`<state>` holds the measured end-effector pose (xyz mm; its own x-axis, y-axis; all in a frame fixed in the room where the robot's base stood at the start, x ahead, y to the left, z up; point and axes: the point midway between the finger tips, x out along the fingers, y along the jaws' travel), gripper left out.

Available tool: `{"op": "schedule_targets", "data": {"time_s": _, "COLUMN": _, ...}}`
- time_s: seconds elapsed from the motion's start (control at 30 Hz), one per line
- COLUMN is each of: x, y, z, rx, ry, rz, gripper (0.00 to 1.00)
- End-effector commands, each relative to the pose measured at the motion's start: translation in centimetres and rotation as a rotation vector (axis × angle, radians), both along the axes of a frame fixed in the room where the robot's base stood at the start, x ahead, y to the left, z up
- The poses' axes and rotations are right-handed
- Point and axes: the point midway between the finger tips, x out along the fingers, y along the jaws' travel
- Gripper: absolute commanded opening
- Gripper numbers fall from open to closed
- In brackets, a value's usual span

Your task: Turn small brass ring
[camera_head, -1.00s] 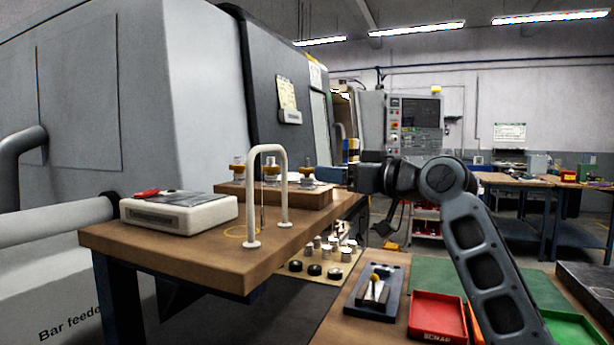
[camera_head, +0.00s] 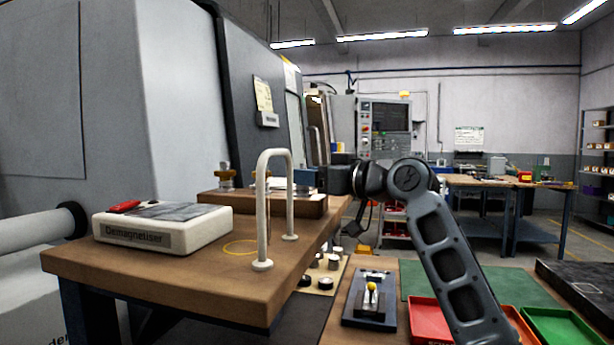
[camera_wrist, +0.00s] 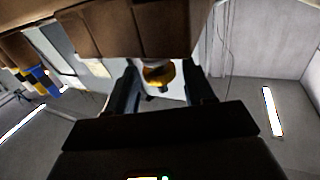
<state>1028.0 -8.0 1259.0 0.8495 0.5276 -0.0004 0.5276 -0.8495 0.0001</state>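A brass piece (camera_wrist: 160,75) shows between my gripper's two fingers in the wrist view, below a brown wooden block. I cannot tell whether it is the small brass ring. My gripper (camera_wrist: 163,88) is open, with a finger on each side of the piece and a gap showing at least on the right. In the head view, my gripper (camera_head: 306,181) is at the right end of the wooden block (camera_head: 262,204) on the bench. Another brass piece (camera_head: 226,170) stands at the block's left end.
A white bent-tube arch (camera_head: 262,215) stands on the bench in front of the block. A demagnetiser (camera_head: 165,228) sits at left. A dark fixture with a yellow knob (camera_head: 371,300), a red tray (camera_head: 437,318) and a green tray (camera_head: 562,325) lie on the lower bench at right.

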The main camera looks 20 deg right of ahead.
Motion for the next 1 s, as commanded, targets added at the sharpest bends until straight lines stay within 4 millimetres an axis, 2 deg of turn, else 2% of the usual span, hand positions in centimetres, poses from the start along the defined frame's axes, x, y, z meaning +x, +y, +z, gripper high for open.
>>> {"op": "schedule_targets", "data": {"time_s": 0.07, "x": 0.00, "y": 0.01, "z": -0.01, "rx": 0.000, "ry": 0.000, "rz": 0.000, "gripper": 0.45}}
{"op": "schedule_targets", "data": {"time_s": 0.47, "x": 0.00, "y": 0.02, "z": -0.02, "rx": 0.000, "ry": 0.000, "rz": 0.000, "gripper": 0.07}}
{"op": "schedule_targets", "data": {"time_s": 0.67, "x": -0.02, "y": 0.22, "z": 0.09, "rx": -0.002, "ry": 0.001, "rz": -0.026, "gripper": 0.06}}
{"op": "schedule_targets", "data": {"time_s": 1.0, "x": -0.10, "y": 0.53, "z": 0.21, "rx": 0.000, "ry": 0.001, "rz": -0.194, "gripper": 0.06}}
